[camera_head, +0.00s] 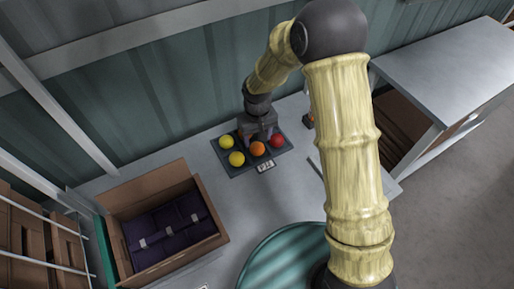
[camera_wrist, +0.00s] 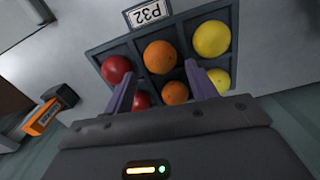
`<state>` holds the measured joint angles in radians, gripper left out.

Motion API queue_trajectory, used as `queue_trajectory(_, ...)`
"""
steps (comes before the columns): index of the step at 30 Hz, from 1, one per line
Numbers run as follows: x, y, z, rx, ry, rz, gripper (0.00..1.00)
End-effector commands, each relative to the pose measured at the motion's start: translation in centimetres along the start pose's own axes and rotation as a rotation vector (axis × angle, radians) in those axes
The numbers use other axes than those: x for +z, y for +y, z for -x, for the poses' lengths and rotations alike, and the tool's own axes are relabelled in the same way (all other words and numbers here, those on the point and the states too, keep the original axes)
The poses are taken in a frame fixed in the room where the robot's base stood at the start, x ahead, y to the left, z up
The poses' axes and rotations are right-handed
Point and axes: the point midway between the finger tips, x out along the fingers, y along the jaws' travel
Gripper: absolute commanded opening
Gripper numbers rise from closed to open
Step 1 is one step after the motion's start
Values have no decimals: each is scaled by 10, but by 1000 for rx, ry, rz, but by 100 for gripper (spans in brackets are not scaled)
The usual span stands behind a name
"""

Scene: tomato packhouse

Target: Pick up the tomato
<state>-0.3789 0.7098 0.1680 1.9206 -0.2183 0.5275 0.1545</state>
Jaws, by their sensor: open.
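A dark compartment tray (camera_head: 222,162) on the bench holds several tomatoes. In the wrist view, a row of red (camera_wrist: 116,69), orange (camera_wrist: 160,57) and yellow (camera_wrist: 211,39) tomatoes lies nearest the label. A second row, red (camera_wrist: 142,100), orange (camera_wrist: 175,93) and yellow (camera_wrist: 219,80), lies behind it, partly hidden by my fingers. My gripper (camera_wrist: 160,70) is open over the middle column, with the second-row orange tomato showing between its fingers. Contact cannot be told. In the head view my gripper (camera_head: 259,136) is over the tray and hides its back part.
A label reading P32 (camera_wrist: 148,13) is at the tray's edge. A cardboard box (camera_head: 215,238) with dark packs stands at the left. A small orange and black object (camera_wrist: 43,116) lies beside the tray. The corrugated wall (camera_head: 150,90) is close behind.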

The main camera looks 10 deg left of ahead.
Motion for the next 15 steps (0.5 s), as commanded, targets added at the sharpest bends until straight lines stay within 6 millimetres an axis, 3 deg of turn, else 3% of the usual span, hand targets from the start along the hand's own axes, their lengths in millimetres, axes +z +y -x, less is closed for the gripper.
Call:
queue_trajectory(11,3,0,-44,0,-5,1,57)
queue_trajectory(15,2,0,-52,0,-1,-1,57)
